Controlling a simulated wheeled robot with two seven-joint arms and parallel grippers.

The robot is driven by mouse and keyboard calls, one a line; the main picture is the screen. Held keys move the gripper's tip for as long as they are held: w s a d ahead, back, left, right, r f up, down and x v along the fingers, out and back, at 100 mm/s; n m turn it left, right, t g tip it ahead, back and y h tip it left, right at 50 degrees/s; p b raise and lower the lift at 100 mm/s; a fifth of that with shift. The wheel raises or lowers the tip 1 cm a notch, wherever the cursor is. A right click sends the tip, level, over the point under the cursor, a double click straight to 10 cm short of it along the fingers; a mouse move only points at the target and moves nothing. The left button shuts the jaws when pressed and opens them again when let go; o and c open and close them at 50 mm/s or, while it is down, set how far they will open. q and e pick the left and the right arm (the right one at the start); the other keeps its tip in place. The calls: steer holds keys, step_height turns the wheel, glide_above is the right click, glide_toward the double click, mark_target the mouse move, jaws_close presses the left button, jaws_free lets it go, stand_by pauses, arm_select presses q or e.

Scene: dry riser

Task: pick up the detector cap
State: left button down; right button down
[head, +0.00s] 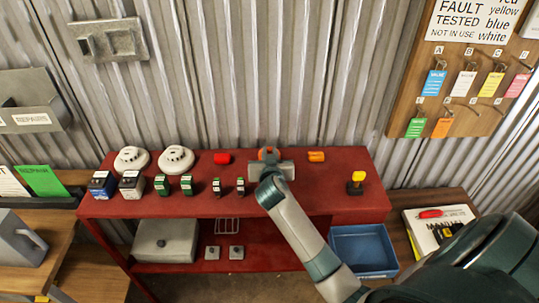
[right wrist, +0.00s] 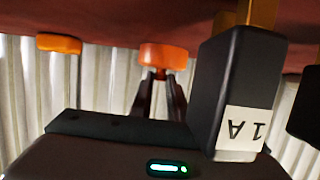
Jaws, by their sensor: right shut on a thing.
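The detector cap appears to be the orange round piece (head: 267,152) at the back of the red bench, mostly hidden behind my right gripper (head: 268,162) in the head view. In the right wrist view the orange cap (right wrist: 163,57) sits at the tips of my right gripper (right wrist: 161,80), whose two dark fingers are shut on it. The wrist picture is upside down, with the red bench top along its upper edge. I cannot tell whether the cap still touches the bench. My left gripper is not in view.
On the red bench (head: 335,190) are another orange piece (head: 316,156), a red piece (head: 222,158), white round detectors (head: 177,159) and a yellow-topped black piece (head: 356,182). A black block labelled 1A (right wrist: 238,95) stands close beside my gripper. Corrugated wall is behind.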

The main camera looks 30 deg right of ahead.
steer(key=shift+r, duration=0.1)
